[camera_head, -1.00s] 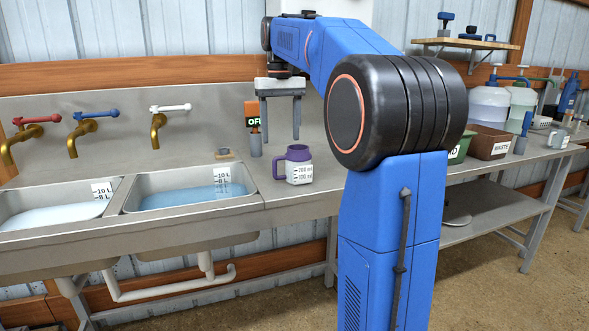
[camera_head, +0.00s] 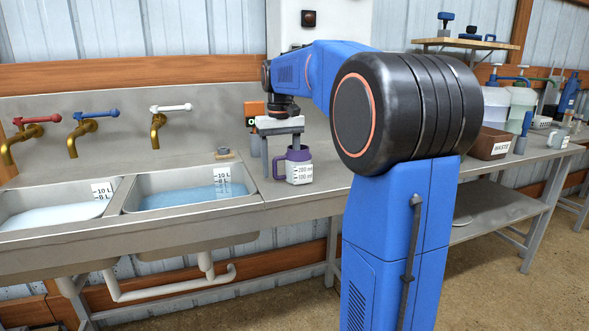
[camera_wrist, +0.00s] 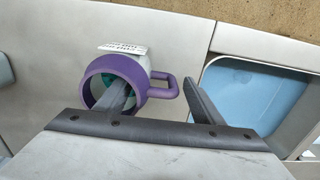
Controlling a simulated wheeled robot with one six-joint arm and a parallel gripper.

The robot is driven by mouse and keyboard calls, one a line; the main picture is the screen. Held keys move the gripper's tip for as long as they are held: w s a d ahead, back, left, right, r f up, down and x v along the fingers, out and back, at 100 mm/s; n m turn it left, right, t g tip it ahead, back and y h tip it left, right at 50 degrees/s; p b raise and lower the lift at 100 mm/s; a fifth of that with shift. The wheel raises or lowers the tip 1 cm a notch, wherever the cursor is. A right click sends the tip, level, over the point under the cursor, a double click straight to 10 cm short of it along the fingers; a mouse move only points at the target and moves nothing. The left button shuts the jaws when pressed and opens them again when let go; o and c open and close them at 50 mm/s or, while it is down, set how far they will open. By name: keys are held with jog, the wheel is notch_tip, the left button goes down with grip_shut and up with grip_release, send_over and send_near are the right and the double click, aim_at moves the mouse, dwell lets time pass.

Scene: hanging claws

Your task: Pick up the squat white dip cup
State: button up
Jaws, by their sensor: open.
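A squat white cup (camera_head: 299,172) with a purple rim, a purple handle and a printed scale stands upright on the metal counter, right of the sink. In the wrist view the cup (camera_wrist: 101,66) shows its purple rim and greenish inside. My gripper (camera_head: 280,163) is open and points down at the cup. In the wrist view, one finger of my gripper (camera_wrist: 157,82) overlaps the cup's mouth and the other is beyond the handle, so the handle lies between them. Whether the first finger is inside the cup or just above it, I cannot tell.
Two water-filled basins, a left sink (camera_head: 50,198) and a right sink (camera_head: 145,184), lie left of the cup. An orange-topped device (camera_head: 254,110) stands behind my gripper. A brown waste bin (camera_head: 491,143) and another cup (camera_head: 558,138) stand farther right on the bench.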

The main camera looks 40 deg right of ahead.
jog(key=c, duration=1.3)
jog(key=shift+c, duration=0.2)
jog(key=shift+r, duration=0.1)
jog(key=shift+r, duration=4.85)
